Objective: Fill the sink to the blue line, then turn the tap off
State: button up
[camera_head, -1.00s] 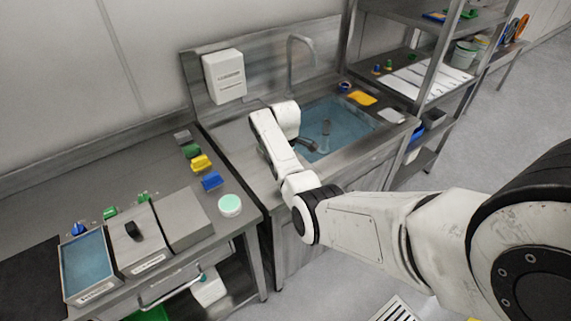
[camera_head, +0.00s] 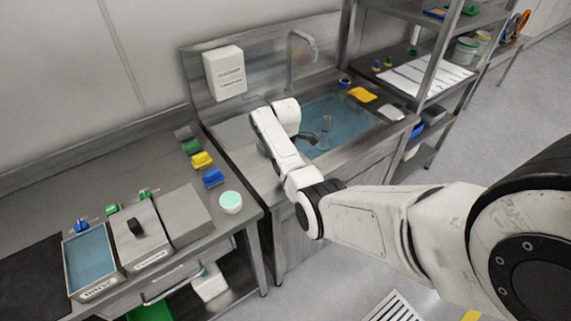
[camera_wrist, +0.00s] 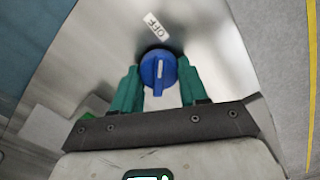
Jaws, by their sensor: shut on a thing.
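The sink (camera_head: 398,121) is a steel basin holding blue-tinted water (camera_head: 350,124), with a short upright pipe (camera_head: 327,122) standing in it. I cannot make out a blue line on its walls. The tall bent tap spout (camera_head: 290,62) rises behind it; I cannot tell whether water is flowing from it. In the wrist view, my gripper (camera_wrist: 158,80) has its green fingers on either side of a round blue knob (camera_wrist: 158,66) and is shut on it. The knob's white mark runs nearly up and down the picture. A white OFF label (camera_wrist: 156,26) sits just above it.
A white dispenser (camera_head: 225,72) hangs on the splashback. A yellow sponge (camera_head: 362,95) and a white block (camera_head: 391,112) lie on the right rim. The left counter (camera_head: 165,165) holds several coloured blocks and a tub (camera_head: 231,202). A shelf rack (camera_head: 432,75) stands right.

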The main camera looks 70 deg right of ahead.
jog(key=o, duration=1.1)
jog(key=shift+c, duration=0.2)
notch_tip(320, 180, up, 11)
jog(key=b, duration=0.1)
jog(key=shift+f, duration=0.1)
